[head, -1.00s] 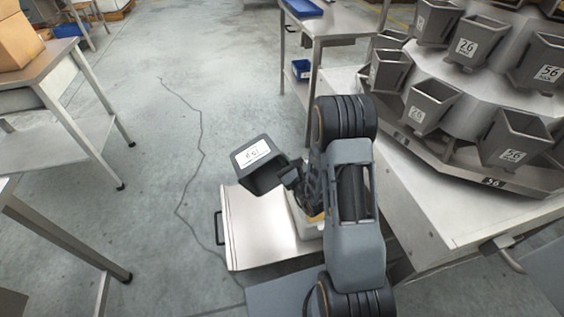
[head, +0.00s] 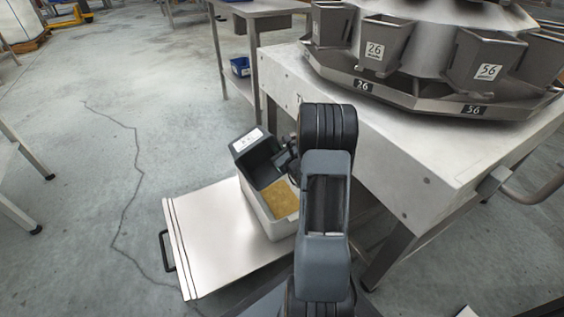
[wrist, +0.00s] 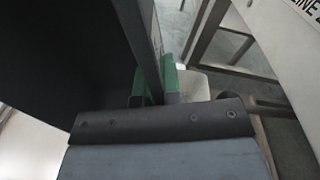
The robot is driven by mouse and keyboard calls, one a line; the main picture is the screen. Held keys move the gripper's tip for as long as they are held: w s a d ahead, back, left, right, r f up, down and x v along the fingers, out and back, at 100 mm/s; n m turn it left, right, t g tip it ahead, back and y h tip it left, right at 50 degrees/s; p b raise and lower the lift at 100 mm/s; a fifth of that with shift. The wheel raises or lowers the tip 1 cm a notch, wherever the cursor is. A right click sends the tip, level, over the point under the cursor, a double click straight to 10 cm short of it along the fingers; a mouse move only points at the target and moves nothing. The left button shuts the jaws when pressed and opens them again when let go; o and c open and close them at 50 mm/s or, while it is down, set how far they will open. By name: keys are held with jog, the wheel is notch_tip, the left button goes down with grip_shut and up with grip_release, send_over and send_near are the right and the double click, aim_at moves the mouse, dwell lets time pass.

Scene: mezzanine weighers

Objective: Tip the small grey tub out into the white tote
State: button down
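The small dark grey tub (head: 254,158), with a white label on its side, is held tilted over the back left part of the white tote (head: 257,213). The tote stands upright and holds a yellow-brown loose material (head: 284,197). My arm hides its right side. My gripper (head: 286,160) is at the tub's right side, shut on its edge. In the wrist view, the green fingertips (wrist: 155,84) pinch the tub's thin wall, and the dark tub (wrist: 62,55) fills the upper left. I cannot tell whether anything is left inside the tub.
The tote is on a shiny flat metal platform (head: 222,240) with a black handle. A white machine frame (head: 420,160) carrying several grey weigher buckets (head: 384,45) stands close on the right. A metal table (head: 262,8) with a blue bin (head: 240,66) is behind.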

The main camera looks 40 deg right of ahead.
jog(key=shift+s+d+f, duration=0.15)
jog(key=shift+d+f, duration=0.25)
jog(key=shift+d, duration=0.1)
jog(key=shift+d+r+g, duration=0.1)
jog(key=shift+d+g, duration=0.15)
jog(key=shift+g, duration=0.15)
jog(key=g, duration=0.1)
jog(key=w+g, duration=0.1)
jog(key=g, duration=0.2)
jog(key=shift+w+d+r+m+g, duration=0.1)
jog(key=shift+w+r+m+g, duration=0.2)
jog(key=shift+r+g, duration=0.1)
jog(key=shift+f+g, duration=0.25)
jog(key=shift+g, duration=0.15)
jog(key=shift+w+g, duration=0.25)
jog(key=shift+g, duration=0.45)
jog(key=shift+r+p, duration=0.25)
jog(key=shift+p, duration=0.25)
jog(key=g+p, duration=0.1)
jog(key=p, duration=0.3)
jog(key=shift+w+r+y, duration=0.1)
jog(key=shift+w+y, duration=0.05)
jog(key=shift+y, duration=0.15)
jog(key=g+p, duration=0.1)
jog(key=p, duration=0.6)
jog(key=shift+w+g, duration=0.2)
jog(key=shift+g, duration=0.1)
